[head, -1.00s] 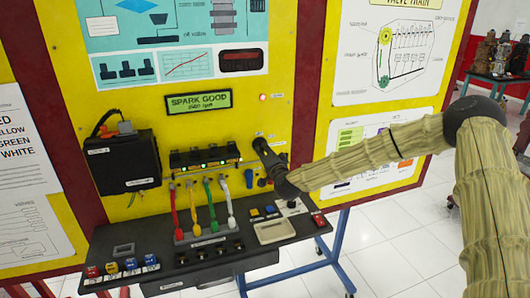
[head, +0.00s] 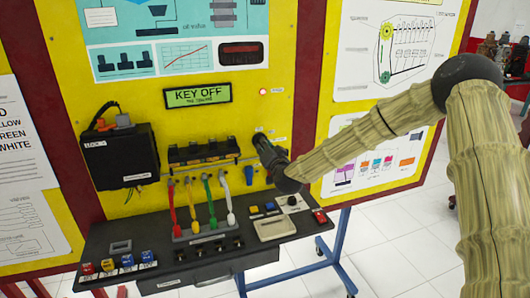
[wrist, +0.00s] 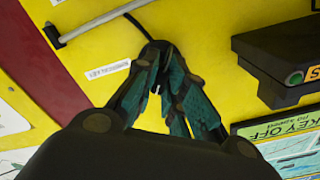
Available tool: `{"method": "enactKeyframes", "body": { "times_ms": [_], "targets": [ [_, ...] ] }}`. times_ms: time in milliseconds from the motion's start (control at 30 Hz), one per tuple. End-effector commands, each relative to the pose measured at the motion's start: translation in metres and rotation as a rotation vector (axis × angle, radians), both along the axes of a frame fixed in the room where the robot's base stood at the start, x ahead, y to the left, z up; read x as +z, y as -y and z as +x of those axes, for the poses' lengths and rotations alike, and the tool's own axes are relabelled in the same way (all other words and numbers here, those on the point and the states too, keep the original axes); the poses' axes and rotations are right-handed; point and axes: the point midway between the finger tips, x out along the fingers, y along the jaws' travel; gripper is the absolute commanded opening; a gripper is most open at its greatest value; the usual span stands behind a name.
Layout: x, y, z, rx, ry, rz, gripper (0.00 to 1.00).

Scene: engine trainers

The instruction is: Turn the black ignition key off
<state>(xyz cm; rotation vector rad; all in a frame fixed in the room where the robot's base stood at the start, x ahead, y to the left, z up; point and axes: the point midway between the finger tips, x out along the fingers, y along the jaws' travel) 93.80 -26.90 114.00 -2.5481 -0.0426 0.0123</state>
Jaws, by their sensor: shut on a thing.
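My gripper (head: 261,143) reaches in from the right to the yellow panel (head: 228,115). In the wrist view its two dark green fingers (wrist: 157,72) are closed together at their tips against the panel. The black ignition key is between the fingertips and mostly hidden; I cannot make out its angle. A small label (wrist: 108,72) is beside it. The green display (head: 198,95) above reads "KEY OFF", and part of this text also shows in the wrist view (wrist: 280,128).
A black box (head: 121,162) and a coil row (head: 205,151) with coloured leads are left of my gripper. A black shelf (head: 185,264) with switches juts out below. A red lamp (head: 263,91) is lit above.

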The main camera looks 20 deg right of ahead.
Motion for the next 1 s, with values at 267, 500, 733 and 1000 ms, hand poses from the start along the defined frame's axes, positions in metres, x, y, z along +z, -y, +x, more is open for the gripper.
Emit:
{"method": "enactKeyframes", "body": {
  "times_ms": [267, 500, 733, 1000],
  "targets": [
    [-0.0034, 0.0001, -0.0001, 0.0, 0.009, -0.26, 0.0],
    [-0.0033, -0.0001, -0.0002, 0.0, 0.014, -0.441, 0.0],
    [-0.0028, 0.0003, -0.0003, 0.0, 0.016, -0.551, 0.0],
    [-0.0025, 0.0007, -0.0005, 0.001, 0.017, -0.604, 0.0]
  ]
}}
